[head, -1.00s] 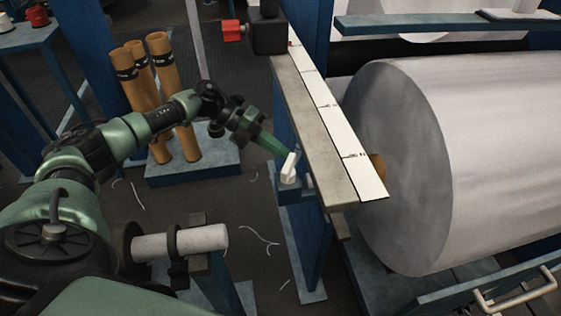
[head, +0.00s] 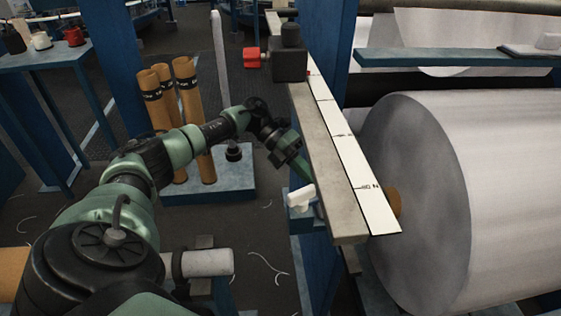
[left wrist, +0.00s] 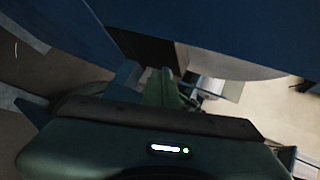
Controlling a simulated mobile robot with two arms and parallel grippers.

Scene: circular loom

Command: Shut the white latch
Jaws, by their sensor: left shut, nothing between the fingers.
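The white latch (head: 301,197) sits on a blue bracket (head: 296,219) on the blue post, below the near end of the long beam. Its handle now lies low and nearly sideways. My left gripper (head: 306,174) reaches down from the left, shut and empty, with its green fingers just above the latch. The tips are close to the beam's edge, and I cannot tell whether they touch the latch. In the left wrist view the green fingers (left wrist: 163,88) point ahead, and that picture is dark around them. My right gripper is not in view.
The beam with a white scale (head: 350,160) runs just right of my gripper. A large white roll (head: 420,200) lies beyond it. A red-knobbed black block (head: 288,62) sits farther up the beam. Brown tubes (head: 190,110) stand on a blue base at the left.

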